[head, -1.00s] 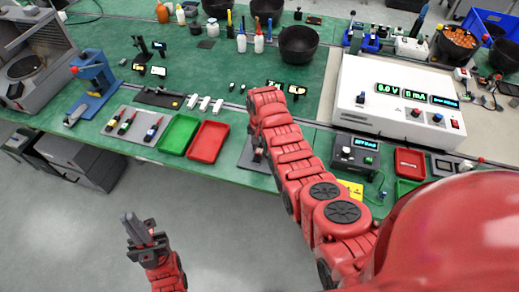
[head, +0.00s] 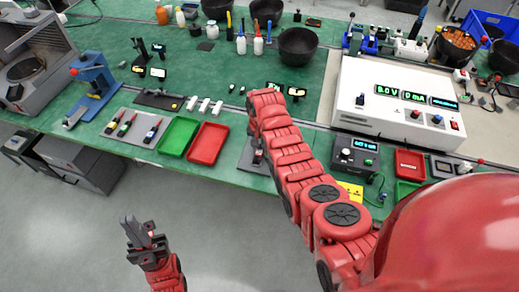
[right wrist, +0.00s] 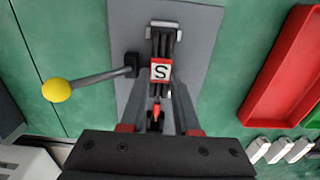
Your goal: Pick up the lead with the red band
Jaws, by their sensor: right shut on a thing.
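My right gripper (right wrist: 160,112) is shut on a slim dark piece, the likely lead (right wrist: 157,108), which shows a red tip and a white tag marked S with a red edge (right wrist: 160,71). Its outline is partly hidden by the fingers. It is over a grey plate (right wrist: 205,35); whether it touches the plate is unclear. In the head view my red arm hides most of this spot. My left gripper (head: 139,232) hangs in front of the table, away from everything; its finger gap is unclear. Several dark pieces with coloured bands (head: 127,123) lie on a grey mat (head: 143,145) at the left.
A white power supply (head: 400,105) stands at the right.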

